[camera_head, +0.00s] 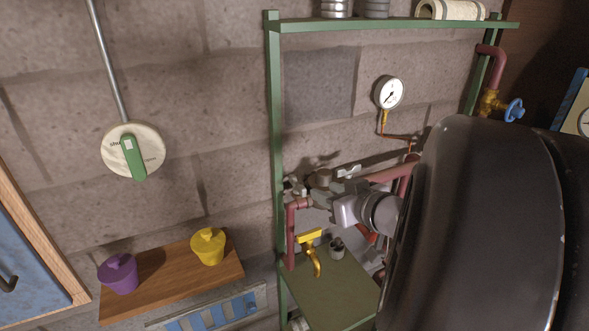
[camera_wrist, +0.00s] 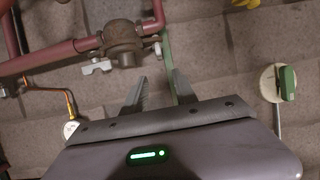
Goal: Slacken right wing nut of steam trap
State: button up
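The steam trap (camera_head: 322,179) is a dull brown-bronze body in the red pipe line on the wall. Its right wing nut (camera_head: 349,171) is pale grey, and its left wing nut (camera_head: 295,187) shows at the other side. The wrist view is turned roughly upside down; there the trap (camera_wrist: 122,45) is at top centre, with the right wing nut (camera_wrist: 97,67) at its lower left. My gripper (camera_wrist: 158,75) is open and empty, its two fingers apart from the trap and to the right of that nut. In the head view my gripper (camera_head: 325,200) partly covers the pipework below the trap.
A pressure gauge (camera_head: 388,92) on a thin copper pipe is right of the trap. A yellow-handled tap (camera_head: 311,238) and a small metal cup (camera_head: 337,247) are below, by a green shelf (camera_head: 330,290). A rotary switch (camera_head: 133,150) is on the wall at left. My dark arm hides the right side.

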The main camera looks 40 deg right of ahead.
aim_at(340, 172)
jog(key=z, duration=1.5)
jog(key=i+j+z, duration=0.45)
jog(key=j, duration=0.25)
jog(key=k, duration=0.05)
